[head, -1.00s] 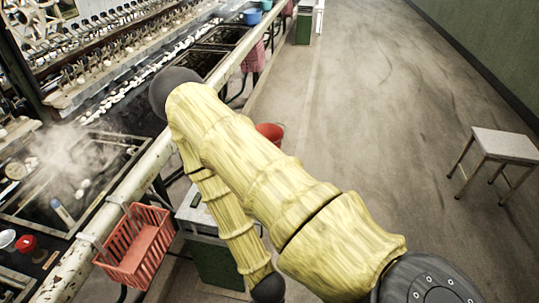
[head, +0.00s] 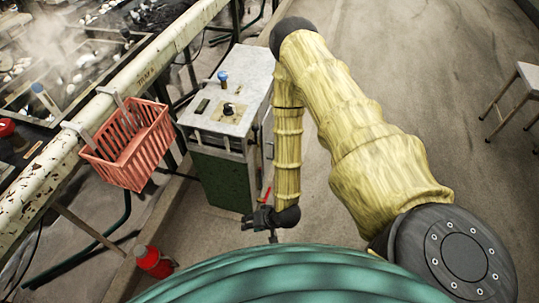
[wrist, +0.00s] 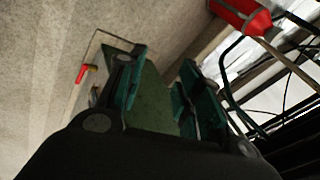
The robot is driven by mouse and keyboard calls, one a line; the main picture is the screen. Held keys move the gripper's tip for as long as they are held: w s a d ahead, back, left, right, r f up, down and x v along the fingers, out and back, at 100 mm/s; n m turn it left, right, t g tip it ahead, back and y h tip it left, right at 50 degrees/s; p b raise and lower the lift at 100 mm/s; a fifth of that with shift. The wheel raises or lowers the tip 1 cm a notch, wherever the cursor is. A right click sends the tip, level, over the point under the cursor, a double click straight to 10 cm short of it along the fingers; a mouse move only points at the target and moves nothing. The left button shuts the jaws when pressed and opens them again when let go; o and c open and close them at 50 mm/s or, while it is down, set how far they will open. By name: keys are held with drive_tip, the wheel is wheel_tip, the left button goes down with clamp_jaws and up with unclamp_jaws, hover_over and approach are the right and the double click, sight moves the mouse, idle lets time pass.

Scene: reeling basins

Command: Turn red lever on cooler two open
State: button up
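A cooler with a green body and a pale grey top (head: 235,90) stands on the floor left of my arm. I see no number on it. A small red lever (head: 266,194) shows low beside its right side, just above my gripper (head: 262,217). In the wrist view the red lever (wrist: 82,73) has a brass-coloured end and lies left of my gripper (wrist: 160,62), outside the fingers.
A red basket (head: 130,150) hangs on the worn pale rail (head: 125,100) at left. A red cylinder (head: 155,262) stands low near the front; a red object (wrist: 240,14) shows upper right in the wrist view. A stool (head: 515,95) stands far right, with open floor between.

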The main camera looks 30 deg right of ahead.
drive_tip(key=w+d+f+m+t+b, duration=0.2)
drive_tip(key=w+d+f+t+b, duration=0.15)
drive_tip(key=w+f+b, duration=0.4)
drive_tip(key=m+t+y+b, duration=0.1)
drive_tip(key=m+t+b, duration=0.5)
drive_tip(key=b, duration=1.6)
approach(269, 189)
drive_tip(key=shift+s+a+f, duration=0.25)
drive_tip(key=shift+s+f, duration=0.1)
drive_tip(key=shift+f, duration=0.2)
drive_tip(key=shift+d+f+t, duration=0.1)
drive_tip(key=shift+d+t, duration=0.15)
drive_tip(key=shift+d, duration=0.15)
drive_tip(key=b+x, duration=0.4)
drive_tip(key=x, duration=0.5)
drive_tip(key=shift+f, duration=0.1)
drive_tip(key=shift+b+x, duration=0.3)
drive_tip(key=shift+x, duration=0.5)
clamp_jaws()
